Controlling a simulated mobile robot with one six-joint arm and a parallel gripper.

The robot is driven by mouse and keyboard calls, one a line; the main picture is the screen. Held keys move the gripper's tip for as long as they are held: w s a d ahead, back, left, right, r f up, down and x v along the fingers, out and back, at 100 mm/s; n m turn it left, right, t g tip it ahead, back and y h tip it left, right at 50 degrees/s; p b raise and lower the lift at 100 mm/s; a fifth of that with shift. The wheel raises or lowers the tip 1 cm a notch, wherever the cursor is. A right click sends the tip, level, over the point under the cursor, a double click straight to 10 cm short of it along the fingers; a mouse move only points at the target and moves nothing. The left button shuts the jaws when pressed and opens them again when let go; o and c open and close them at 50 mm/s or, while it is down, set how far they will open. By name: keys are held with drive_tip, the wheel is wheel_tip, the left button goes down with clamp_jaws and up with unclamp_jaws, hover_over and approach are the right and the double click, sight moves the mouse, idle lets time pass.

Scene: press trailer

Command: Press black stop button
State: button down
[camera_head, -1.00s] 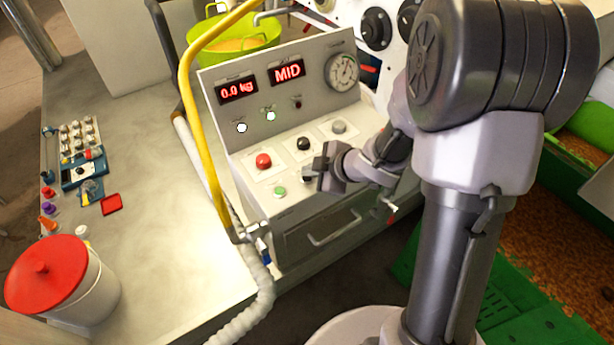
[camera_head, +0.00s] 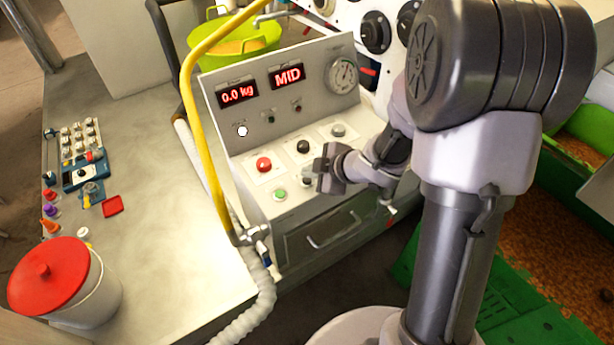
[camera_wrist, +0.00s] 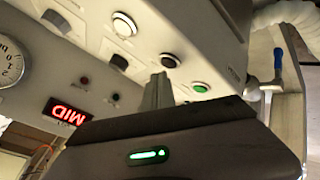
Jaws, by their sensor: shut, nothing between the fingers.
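The control panel (camera_head: 270,217) has two rows of buttons on its sloped top. One black button (camera_head: 303,146) sits in the back row between a red and a grey button. A second dark button (camera_head: 307,180) sits in the front row beside the green button (camera_head: 279,194). I cannot read which is the stop. In the wrist view the front-row black button (camera_wrist: 170,61) has a pale ring, and the back-row black button (camera_wrist: 118,62) lies to its left. My gripper (camera_head: 320,172) is shut and empty, just right of the front-row dark button. Its fingers (camera_wrist: 158,92) show close below that button in the wrist view.
The red button (camera_head: 264,163) and grey button (camera_head: 338,130) are close by. Displays read 0.0 kg and MID (camera_head: 287,76), with a gauge (camera_head: 342,75) to their right. A yellow hose (camera_head: 187,110) runs along the panel's left side. A drawer handle (camera_head: 333,232) sticks out below.

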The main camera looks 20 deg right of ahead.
sight(310, 182)
drive_tip(key=shift+r, duration=0.15)
wheel_tip(310, 182, up, 5)
drive_tip(key=p, duration=0.5)
drive_tip(key=shift+r, duration=0.1)
idle(0.6)
